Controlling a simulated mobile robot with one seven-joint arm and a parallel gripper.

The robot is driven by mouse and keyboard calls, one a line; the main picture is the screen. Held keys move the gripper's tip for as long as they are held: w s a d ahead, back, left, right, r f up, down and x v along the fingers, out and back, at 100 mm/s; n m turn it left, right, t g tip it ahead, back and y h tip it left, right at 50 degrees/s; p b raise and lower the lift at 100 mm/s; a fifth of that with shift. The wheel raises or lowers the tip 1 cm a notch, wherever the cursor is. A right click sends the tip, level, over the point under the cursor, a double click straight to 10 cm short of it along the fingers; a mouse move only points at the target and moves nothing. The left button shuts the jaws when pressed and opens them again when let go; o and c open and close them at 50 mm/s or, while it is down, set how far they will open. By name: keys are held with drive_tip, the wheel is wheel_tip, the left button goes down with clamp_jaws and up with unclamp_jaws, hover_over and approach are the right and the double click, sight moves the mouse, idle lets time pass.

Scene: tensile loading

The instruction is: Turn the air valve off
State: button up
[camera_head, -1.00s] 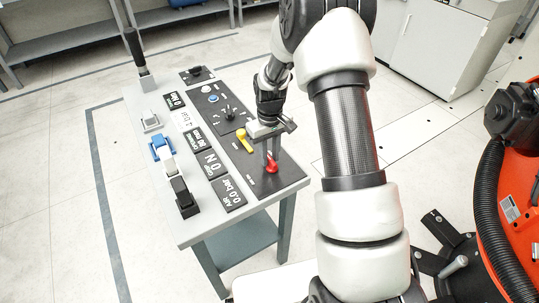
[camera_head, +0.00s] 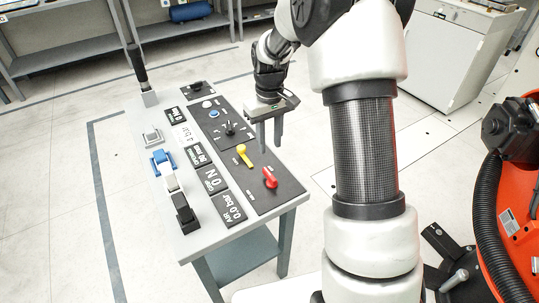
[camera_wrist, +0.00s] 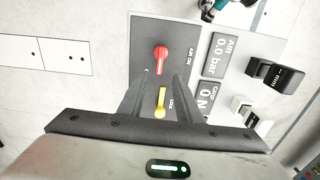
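The red air valve handle (camera_head: 270,177) is on the dark panel at the near end of the console. In the wrist view the red handle (camera_wrist: 161,60) lies beside the "AIR ON" label, its long axis roughly along the picture's vertical. The air display (camera_head: 229,207) reads 0.0 bar. My gripper (camera_head: 271,143) is raised beyond the red handle, near the panel's right edge, and apart from it. In the wrist view my gripper (camera_wrist: 158,80) has its two fingers spread with nothing held between them.
A yellow handle (camera_head: 243,154) sits close to the red one. Black, white and blue switches (camera_head: 184,212) line the console's left side, and a tall black lever (camera_head: 139,65) stands at its far end.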

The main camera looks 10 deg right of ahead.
drive_tip(key=shift+r, duration=2.3)
drive_tip(key=shift+r, duration=0.1)
drive_tip(key=s+r+m+t+p, duration=0.15)
drive_tip(key=s+r+p, duration=0.35)
drive_tip(key=s+r, duration=0.65)
drive_tip(key=s+r+m+t+p, duration=0.1)
drive_tip(key=s+r+t+p, duration=0.25)
drive_tip(key=s+r, duration=0.75)
drive_tip(key=s+a+r+p, duration=0.1)
drive_tip(key=s+r+p, duration=0.2)
drive_tip(key=s+r, duration=0.1)
drive_tip(key=shift+s+m+t, duration=0.15)
drive_tip(key=shift+m+t, duration=0.15)
drive_tip(key=shift+m, duration=0.15)
drive_tip(key=shift+r, duration=0.1)
